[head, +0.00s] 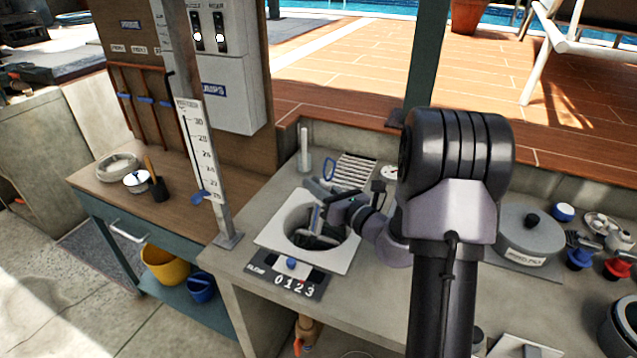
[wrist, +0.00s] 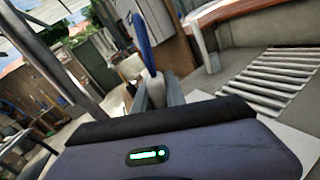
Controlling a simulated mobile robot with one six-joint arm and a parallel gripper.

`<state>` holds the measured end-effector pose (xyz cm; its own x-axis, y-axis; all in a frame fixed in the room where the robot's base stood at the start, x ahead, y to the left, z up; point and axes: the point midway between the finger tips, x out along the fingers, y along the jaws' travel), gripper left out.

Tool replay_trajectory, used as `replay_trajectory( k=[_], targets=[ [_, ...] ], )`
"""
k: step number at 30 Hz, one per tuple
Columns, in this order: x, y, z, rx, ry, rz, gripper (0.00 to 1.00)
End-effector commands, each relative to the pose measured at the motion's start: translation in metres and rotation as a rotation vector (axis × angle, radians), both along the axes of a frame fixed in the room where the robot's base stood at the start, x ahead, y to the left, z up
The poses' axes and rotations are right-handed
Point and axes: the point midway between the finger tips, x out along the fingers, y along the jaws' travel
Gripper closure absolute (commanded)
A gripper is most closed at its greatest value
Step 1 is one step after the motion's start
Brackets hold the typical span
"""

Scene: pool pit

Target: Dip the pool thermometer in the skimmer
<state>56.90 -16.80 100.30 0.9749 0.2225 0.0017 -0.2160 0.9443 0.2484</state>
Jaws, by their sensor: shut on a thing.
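The skimmer (head: 272,236) is a pale square plate with a round dark opening, set in the stone counter in the head view. My gripper (head: 320,189) is over the opening, shut on the pool thermometer. The thermometer's blue loop-like top (head: 328,168) sticks up above the fingers, and a pale lower part seems to hang down toward the opening. In the wrist view the thermometer's blue part (wrist: 142,42) rises between the fingers, slightly tilted. Its lower end is hidden there, and I cannot tell whether it touches water.
A number panel (head: 292,283) lies in front of the skimmer, and a slatted grate (head: 356,168) behind it. A post with a scale (head: 200,150) stands to the left. A round lid (head: 529,240) and small fittings crowd the right of the counter.

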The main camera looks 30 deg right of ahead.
Motion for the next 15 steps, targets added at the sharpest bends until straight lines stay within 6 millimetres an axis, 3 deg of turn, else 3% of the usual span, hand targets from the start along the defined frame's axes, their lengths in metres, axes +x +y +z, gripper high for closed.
replay_trajectory(
  k=[15],
  targets=[
    [-0.003,0.013,-0.049,0.001,0.002,0.001,1.0]
  ],
)
